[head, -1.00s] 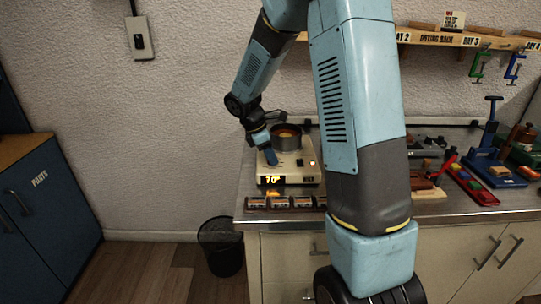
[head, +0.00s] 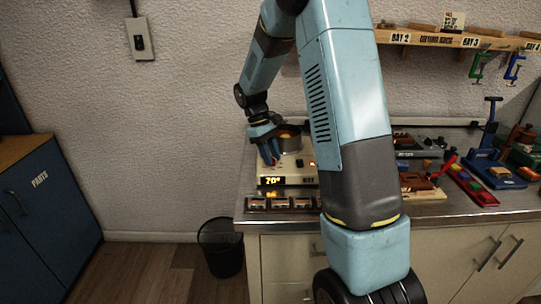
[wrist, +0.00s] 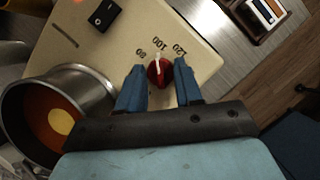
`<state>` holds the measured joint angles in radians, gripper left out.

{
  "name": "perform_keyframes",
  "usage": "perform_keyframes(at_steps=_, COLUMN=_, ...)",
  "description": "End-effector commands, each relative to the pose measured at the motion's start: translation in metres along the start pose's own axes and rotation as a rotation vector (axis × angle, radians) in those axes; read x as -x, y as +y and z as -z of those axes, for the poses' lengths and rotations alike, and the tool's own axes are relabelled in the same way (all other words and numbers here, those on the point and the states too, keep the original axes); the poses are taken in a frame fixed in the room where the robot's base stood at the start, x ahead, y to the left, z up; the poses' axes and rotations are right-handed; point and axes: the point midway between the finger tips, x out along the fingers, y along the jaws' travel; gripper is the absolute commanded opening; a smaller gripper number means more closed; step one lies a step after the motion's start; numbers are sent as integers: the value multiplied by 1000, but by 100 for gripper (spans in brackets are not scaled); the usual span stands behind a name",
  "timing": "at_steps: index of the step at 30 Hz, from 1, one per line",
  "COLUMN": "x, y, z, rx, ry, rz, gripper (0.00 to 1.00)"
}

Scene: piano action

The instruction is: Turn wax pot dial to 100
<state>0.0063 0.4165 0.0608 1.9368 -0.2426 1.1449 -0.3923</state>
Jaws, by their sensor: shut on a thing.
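The wax pot base (head: 302,174) is a cream box on the bench, and its amber display (head: 271,181) reads 70°. The steel pot (wrist: 88,88) with orange-brown wax sits on it, at the left in the wrist view. The red dial (wrist: 158,75) has a white pointer that lies toward the printed 100 (wrist: 160,44), between the 80-like mark and the 120 mark. My gripper (wrist: 159,70) has its blue fingers on either side of the dial, shut on it. In the head view my gripper (head: 270,153) is at the front of the base.
A black switch (wrist: 104,14) is on the base. Several small framed pieces (head: 280,203) line the bench edge before it. Blue and red tools (head: 490,165) stand at the right. A wire bin (head: 221,247) is on the floor at the left.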

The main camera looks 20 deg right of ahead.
Motion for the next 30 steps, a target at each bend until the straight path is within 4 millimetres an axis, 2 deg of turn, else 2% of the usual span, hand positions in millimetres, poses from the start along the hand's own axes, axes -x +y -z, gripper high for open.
perform_keyframes(at_steps=9, x=2, y=2, z=1, rx=-93, ry=6, rz=36, gripper=4)
perform_keyframes(at_steps=24, x=2, y=2, z=1, rx=-106, ry=6, rz=41, gripper=4)
perform_keyframes(at_steps=25, x=2, y=2, z=1, rx=-106, ry=6, rz=41, gripper=38)
perform_keyframes(at_steps=30, x=1, y=1, z=1, rx=-106, ry=4, rz=42, gripper=54)
